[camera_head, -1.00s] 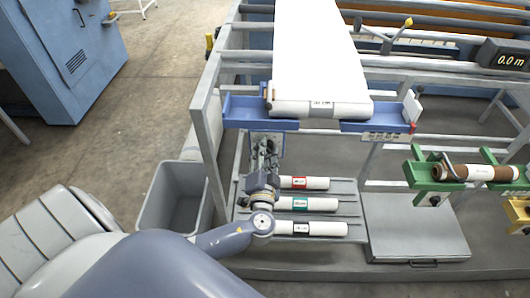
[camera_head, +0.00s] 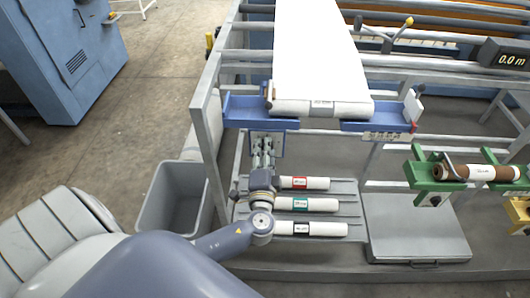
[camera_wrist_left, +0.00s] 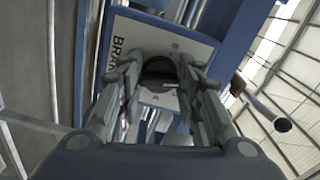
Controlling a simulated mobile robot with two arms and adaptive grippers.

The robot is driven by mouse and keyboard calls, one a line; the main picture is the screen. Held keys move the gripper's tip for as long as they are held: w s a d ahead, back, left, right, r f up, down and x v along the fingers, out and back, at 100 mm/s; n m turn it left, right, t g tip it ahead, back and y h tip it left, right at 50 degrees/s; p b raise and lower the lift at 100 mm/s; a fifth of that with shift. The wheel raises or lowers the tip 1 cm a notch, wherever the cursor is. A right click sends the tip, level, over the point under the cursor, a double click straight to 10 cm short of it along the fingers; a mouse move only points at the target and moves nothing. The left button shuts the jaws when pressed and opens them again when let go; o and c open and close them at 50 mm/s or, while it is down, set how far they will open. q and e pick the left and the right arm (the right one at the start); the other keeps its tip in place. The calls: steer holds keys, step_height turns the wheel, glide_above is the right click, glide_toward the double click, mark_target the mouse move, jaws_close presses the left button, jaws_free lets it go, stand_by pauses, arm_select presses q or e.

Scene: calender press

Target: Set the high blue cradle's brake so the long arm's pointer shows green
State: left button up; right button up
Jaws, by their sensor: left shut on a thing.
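The high blue cradle (camera_head: 240,108) holds a white roll (camera_head: 320,107) whose sheet runs up and away. A pale plate marked with brake lettering (camera_wrist_left: 122,45) hangs below its left end. My left gripper (camera_head: 263,142) reaches up to this plate from below. In the left wrist view, its fingers are shut around a dark round brake knob (camera_wrist_left: 160,68), partly hidden between them. A long arm with a yellow tip (camera_head: 402,29) stands behind the cradle at the upper right; I cannot make out a pointer or its colour. My right gripper is not in view.
Several white rolls (camera_head: 318,204) lie on a rack under the blue cradle. A grey bin (camera_head: 160,215) stands left of the frame. A green cradle (camera_head: 420,178) with a brown-ended roll is at the right. A display (camera_head: 505,57) reads 0.0 m.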

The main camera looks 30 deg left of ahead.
arm_select(q)
steer(key=shift+m, duration=1.3)
steer(key=o, duration=1.1)
steer(key=v, duration=1.2)
